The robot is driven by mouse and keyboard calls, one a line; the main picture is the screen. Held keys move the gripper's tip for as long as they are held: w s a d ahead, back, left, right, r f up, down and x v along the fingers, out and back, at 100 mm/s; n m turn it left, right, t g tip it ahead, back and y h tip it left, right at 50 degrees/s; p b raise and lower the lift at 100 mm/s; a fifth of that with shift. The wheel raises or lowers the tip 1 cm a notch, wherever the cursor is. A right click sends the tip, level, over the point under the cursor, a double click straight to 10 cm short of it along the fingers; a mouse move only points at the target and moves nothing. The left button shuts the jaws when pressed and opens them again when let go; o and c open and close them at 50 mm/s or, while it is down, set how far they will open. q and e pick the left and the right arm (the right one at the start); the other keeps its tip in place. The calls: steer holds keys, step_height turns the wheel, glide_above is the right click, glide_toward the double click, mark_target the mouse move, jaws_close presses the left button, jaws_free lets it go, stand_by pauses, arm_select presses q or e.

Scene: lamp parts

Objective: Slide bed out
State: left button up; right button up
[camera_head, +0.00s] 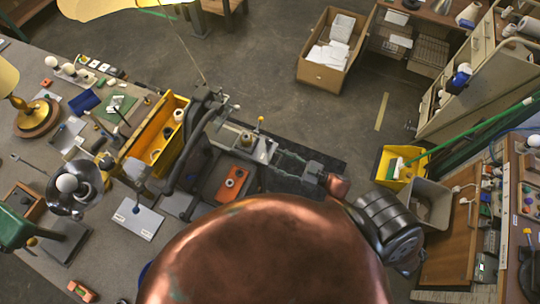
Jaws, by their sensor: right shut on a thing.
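A dark machine (200,140) with black hoses stands at the middle of the bench's right edge. A light metal bed piece (240,138) projects from its right side and carries a thin upright lever with a yellow knob (261,118). My right gripper (274,152) reaches in from the right, and its fingers are closed at the right end of this piece. The exact contact is small and hard to see. My left gripper is not in view.
A yellow bin (160,132) sits left of the machine. An orange part (236,176) lies in a dark tray below the bed. Lamp parts crowd the left bench (22,152). An open carton (335,55), a yellow bucket (396,158) and a grey bin (430,205) stand right.

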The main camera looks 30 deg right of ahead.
steer(key=shift+s+f, duration=0.1)
steer(key=shift+s, duration=0.35)
steer(key=shift+d, duration=0.1)
steer(key=o, duration=1.3)
steer(key=shift+o, duration=0.6)
steer(key=shift+s+d, duration=0.1)
steer(key=shift+s, duration=0.1)
steer(key=shift+w, duration=0.15)
steer(key=v, duration=1.2)
